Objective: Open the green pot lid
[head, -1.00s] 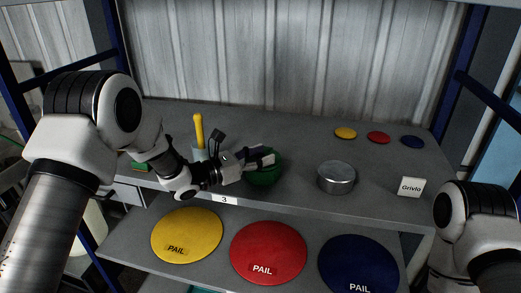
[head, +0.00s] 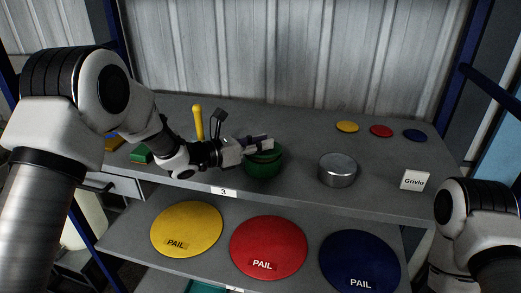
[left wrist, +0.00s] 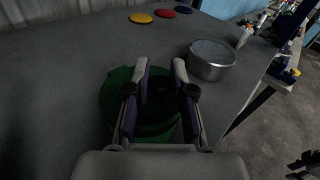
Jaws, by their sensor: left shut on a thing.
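The green pot (head: 264,168) stands on the upper shelf near its front edge. Its green lid (head: 268,152) is at the top; a dark line separates it from the pot, but I cannot tell how wide the gap is. My left gripper (head: 260,144) is shut on the lid's handle from above. In the left wrist view the two fingers (left wrist: 160,88) flank a dark part at the lid's middle, and the green lid (left wrist: 115,100) shows around them. The handle is mostly hidden by the fingers. My right gripper is out of view; only part of that arm shows at the right.
A grey metal tin (head: 337,170) stands right of the pot, with a white Grivlo card (head: 415,181) beyond it. A holder with a yellow-handled tool (head: 198,122) stands left. Small coloured discs (head: 381,131) lie at the back right. Large PAIL discs (head: 268,247) lie on the lower shelf.

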